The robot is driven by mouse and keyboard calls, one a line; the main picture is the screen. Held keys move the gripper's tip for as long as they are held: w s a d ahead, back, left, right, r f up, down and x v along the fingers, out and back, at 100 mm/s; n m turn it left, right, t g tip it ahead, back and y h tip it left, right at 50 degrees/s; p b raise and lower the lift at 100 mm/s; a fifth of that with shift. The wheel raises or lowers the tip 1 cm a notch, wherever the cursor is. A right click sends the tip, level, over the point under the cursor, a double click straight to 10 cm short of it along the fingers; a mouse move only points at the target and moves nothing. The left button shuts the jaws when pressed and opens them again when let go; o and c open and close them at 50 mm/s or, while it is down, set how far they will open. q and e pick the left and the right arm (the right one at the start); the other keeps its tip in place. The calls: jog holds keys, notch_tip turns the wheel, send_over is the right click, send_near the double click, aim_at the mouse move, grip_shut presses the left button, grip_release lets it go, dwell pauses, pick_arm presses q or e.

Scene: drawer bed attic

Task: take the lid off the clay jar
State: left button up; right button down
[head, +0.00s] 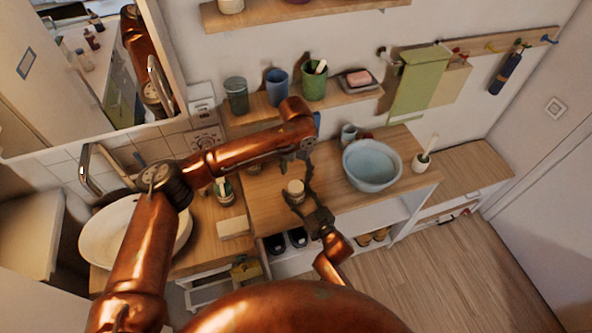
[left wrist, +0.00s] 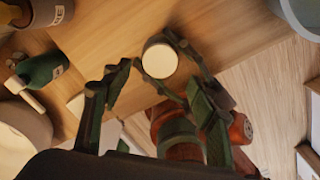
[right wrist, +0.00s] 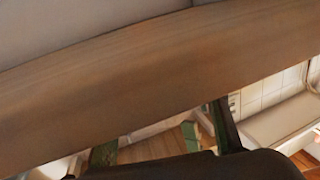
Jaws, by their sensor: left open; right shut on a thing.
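The small clay jar with a pale round lid (head: 295,186) stands on the wooden counter in the head view. The lid (left wrist: 160,60) shows from above in the left wrist view, seated on the jar, whose body is mostly hidden. My right gripper (head: 299,196) is shut on the jar, its fingers around the sides. My left gripper (head: 297,160) is open and empty, above and just behind the jar. In the left wrist view its fingers point toward the lid, apart from it. The right wrist view does not show the jar clearly.
A blue-grey bowl (head: 372,168) stands right of the jar, with a small cup (head: 348,134) behind it. A wall shelf (head: 345,97) with cups overhangs the back. Counter around the jar is fairly clear.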

aim_at(296, 186)
pick_arm(q)
notch_tip(296, 186, down, 7)
jog(key=shift+r, duration=0.1)
dwell(0.4)
